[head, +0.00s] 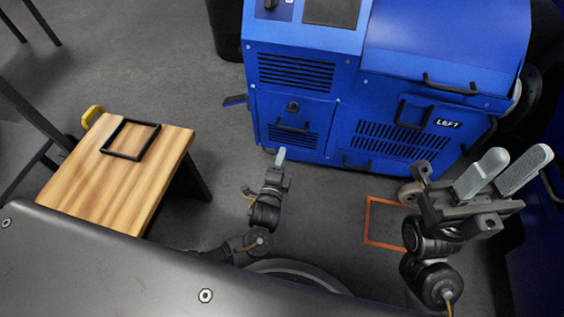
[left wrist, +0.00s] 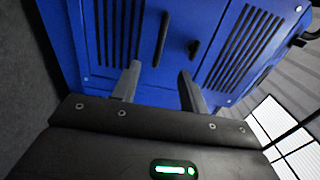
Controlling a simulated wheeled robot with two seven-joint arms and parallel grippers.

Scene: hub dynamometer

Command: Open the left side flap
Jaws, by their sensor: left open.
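The blue machine (head: 400,60) stands at the back. My left gripper (head: 281,155) is low in front of the machine's narrower face. In the left wrist view its fingers (left wrist: 160,72) are apart and empty, facing a blue panel with vents, a black bar handle (left wrist: 161,39) and a small dark knob (left wrist: 193,47). My right gripper (head: 519,155) is open and empty, at the right.
A wooden table (head: 130,185) with a black square frame (head: 131,139) on it stands at the left. An orange rectangle outline (head: 368,222) is on the floor between my grippers. Another blue unit (head: 552,170) is at the right edge. The floor between table and machine is clear.

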